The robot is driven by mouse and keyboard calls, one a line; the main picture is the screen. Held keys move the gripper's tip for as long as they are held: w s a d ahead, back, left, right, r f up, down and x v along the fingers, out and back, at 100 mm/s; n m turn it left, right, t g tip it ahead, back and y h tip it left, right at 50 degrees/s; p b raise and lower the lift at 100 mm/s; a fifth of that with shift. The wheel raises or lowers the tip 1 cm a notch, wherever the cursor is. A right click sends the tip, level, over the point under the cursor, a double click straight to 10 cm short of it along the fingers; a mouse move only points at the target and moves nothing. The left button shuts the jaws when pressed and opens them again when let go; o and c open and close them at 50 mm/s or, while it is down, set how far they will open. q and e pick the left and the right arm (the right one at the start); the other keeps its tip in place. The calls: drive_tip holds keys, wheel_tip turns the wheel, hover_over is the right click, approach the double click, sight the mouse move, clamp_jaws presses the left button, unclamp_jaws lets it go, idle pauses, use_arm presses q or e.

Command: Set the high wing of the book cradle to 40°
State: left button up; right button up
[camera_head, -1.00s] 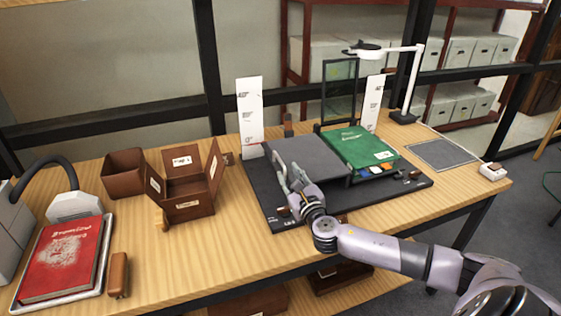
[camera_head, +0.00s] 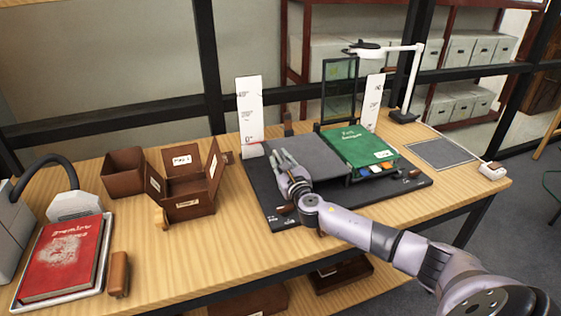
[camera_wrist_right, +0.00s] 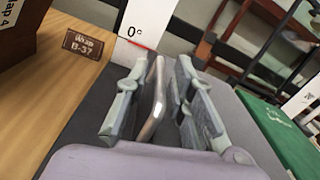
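The book cradle has a dark base (camera_head: 276,222). Its grey left wing (camera_head: 315,152) lies about flat, and a green book (camera_head: 360,145) rests on its right side. A white angle scale (camera_head: 249,115) stands behind the left wing; its 0° mark also shows in the right wrist view (camera_wrist_right: 140,32). My right gripper (camera_head: 281,160) is over the left wing's outer side, fingers pointing towards that scale. In the wrist view, its fingers (camera_wrist_right: 160,95) are apart, on either side of a thin metallic brown tab (camera_wrist_right: 153,100), with gaps visible. My left gripper is out of view.
A second scale (camera_head: 373,103) and a dark-framed glass panel (camera_head: 339,92) stand behind the book. An opened brown box (camera_head: 190,205) is left of the cradle. A red book (camera_head: 65,258) lies in a tray further left. A white lamp (camera_head: 412,80) stands at the back right.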

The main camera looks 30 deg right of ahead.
clamp_jaws()
idle(0.6)
